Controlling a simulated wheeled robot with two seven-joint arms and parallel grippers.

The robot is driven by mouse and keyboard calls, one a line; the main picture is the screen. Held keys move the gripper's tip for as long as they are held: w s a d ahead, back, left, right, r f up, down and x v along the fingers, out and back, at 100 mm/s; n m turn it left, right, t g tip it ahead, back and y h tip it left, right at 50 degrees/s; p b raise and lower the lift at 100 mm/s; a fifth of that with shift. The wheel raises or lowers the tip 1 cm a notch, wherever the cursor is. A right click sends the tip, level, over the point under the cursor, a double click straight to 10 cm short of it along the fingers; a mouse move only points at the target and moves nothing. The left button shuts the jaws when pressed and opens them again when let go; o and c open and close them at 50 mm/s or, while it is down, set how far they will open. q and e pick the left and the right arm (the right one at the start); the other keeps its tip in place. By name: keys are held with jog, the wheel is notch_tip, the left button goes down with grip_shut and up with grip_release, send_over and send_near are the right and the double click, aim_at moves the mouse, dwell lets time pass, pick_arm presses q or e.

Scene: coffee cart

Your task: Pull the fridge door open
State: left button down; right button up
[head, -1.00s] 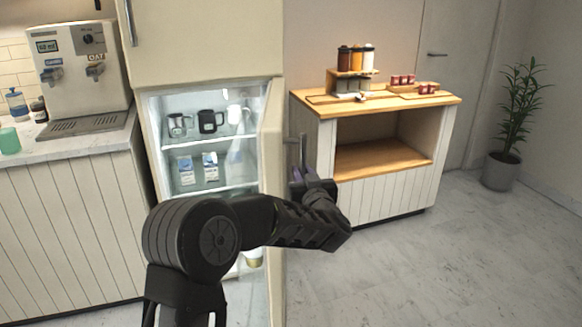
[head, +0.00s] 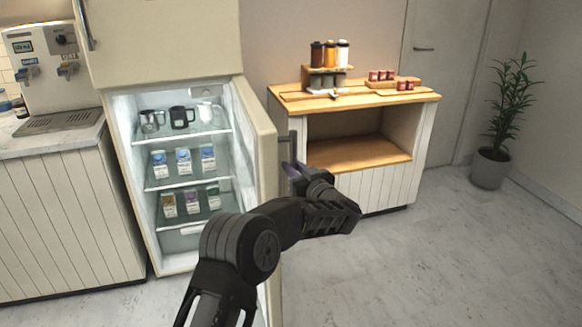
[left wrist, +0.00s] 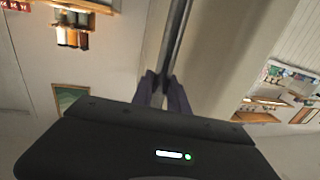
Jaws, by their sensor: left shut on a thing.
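The cream fridge door (head: 258,135) stands open, swung out to the right of the lit fridge interior (head: 185,160). A vertical metal door handle (head: 286,146) is on its outer face. My left gripper (head: 292,169) is at the lower part of the handle, with the arm crossing in front of the door. In the left wrist view the handle (left wrist: 179,38) runs down between the two purple fingers of the left gripper (left wrist: 163,90), which are shut on it. The lower part of the door is partly hidden by my arm. My right gripper is not in view.
A wooden-topped cart (head: 425,97) stands close behind the door at the right. A potted plant (head: 490,168) is farther right. The floor (head: 420,265) at front right is clear.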

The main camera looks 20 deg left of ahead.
pick_arm(q)
jog(key=shift+a+r, duration=0.15)
jog(key=shift+a, duration=0.05)
jog(key=c, duration=1.3)
grip_release()
jog(key=shift+d, duration=0.1)
jog(key=v, duration=0.7)
jog(key=shift+s+d+b, duration=0.25)
jog(key=shift+d+b, duration=0.05)
jog(key=shift+b, duration=0.05)
